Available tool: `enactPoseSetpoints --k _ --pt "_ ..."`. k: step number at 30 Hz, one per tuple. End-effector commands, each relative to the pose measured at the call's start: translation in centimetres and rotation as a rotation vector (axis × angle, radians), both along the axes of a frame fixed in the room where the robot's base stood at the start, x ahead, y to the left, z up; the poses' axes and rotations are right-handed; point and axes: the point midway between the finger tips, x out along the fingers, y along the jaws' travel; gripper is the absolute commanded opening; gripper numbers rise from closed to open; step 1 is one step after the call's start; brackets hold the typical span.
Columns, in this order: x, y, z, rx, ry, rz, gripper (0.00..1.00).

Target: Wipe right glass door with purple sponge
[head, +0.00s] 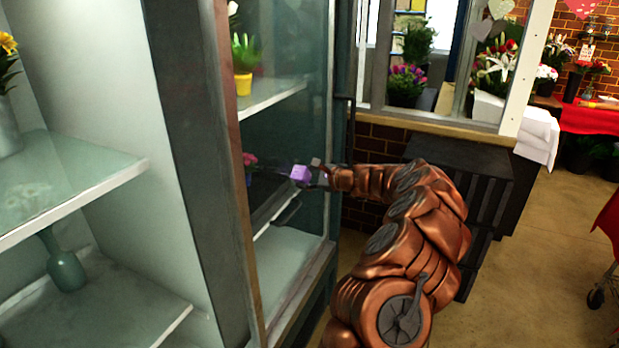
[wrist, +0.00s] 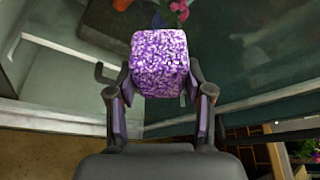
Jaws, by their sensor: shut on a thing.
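My gripper (head: 314,174) is shut on the purple sponge (head: 300,173) at the end of my outstretched arm. In the wrist view, the speckled sponge (wrist: 160,62) sits between the two fingers of my gripper (wrist: 161,92) and sticks out past their tips. The right glass door (head: 308,120) of the cabinet is a tall dark-framed pane, with shelves showing through it. The sponge is in front of the pane at about mid-height; I cannot tell whether it touches the glass. The glass also fills much of the wrist view (wrist: 262,60).
Behind the glass stand a yellow pot (head: 243,84) with a green plant and pink flowers (head: 249,159). A grey vase (head: 65,265) stands on a left shelf. A dark slatted unit (head: 480,175) is behind my arm.

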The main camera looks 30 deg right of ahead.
Motion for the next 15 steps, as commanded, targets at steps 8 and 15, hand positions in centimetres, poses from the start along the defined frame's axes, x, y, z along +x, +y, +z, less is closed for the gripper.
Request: enactPoseSetpoints --k 8,15 --pt "-0.8 1.7 -0.1 0.002 0.000 0.000 0.07" --pt "-1.2 2.4 -0.1 0.000 -0.001 0.004 0.07"
